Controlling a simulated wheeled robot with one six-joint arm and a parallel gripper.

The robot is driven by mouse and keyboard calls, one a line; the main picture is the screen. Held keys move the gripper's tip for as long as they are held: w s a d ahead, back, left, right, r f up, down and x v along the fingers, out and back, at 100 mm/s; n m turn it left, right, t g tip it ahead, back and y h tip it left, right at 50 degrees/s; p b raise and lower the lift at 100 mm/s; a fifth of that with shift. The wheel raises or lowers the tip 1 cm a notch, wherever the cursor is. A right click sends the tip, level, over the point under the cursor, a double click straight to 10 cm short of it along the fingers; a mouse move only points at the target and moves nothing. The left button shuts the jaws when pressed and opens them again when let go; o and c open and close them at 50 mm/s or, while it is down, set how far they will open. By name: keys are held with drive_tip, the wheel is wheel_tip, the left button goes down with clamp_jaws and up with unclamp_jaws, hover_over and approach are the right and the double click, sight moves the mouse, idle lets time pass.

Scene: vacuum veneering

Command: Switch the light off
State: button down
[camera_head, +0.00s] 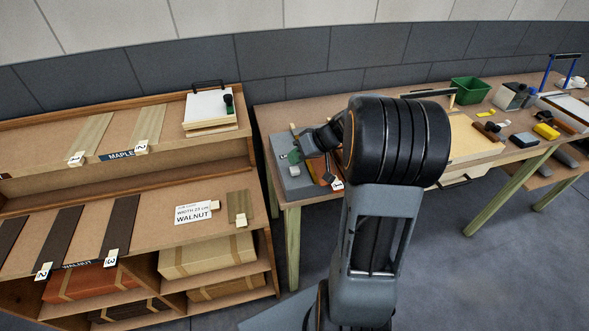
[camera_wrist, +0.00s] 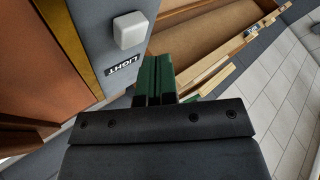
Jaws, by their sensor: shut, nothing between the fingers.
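The light switch (camera_wrist: 130,30) is a small white rounded block on a grey panel (camera_wrist: 95,12) in the wrist view. A black label (camera_wrist: 124,66) reading LIGHT, upside down here, is beside it. My gripper (camera_wrist: 155,60) has dark green fingers, shut together and empty. Its tips are just below and right of the switch in the picture, with a small gap showing between them; I cannot tell the depth. In the head view my arm reaches over the left end of the workbench, and it hides much of that area.
A wooden shelf unit (camera_head: 120,248) with veneer strips and boxes stands left of the workbench (camera_head: 270,122). Farther right on the bench are a green bin (camera_head: 470,91), a yellow block (camera_head: 546,131) and several tools. Open floor (camera_head: 420,280) lies in front.

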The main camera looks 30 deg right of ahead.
sight(296, 168)
drive_tip(key=shift+f+b, duration=1)
drive_tip(key=shift+b, duration=0.6)
idle(1.2)
drive_tip(key=shift+r, duration=0.15)
drive_tip(key=shift+r+p, duration=0.45)
drive_tip(key=shift+r, duration=0.45)
drive_tip(key=shift+r, duration=0.15)
wheel_tip(296, 168, up, 6)
drive_tip(key=shift+f+p, duration=0.15)
drive_tip(key=shift+p, duration=1.05)
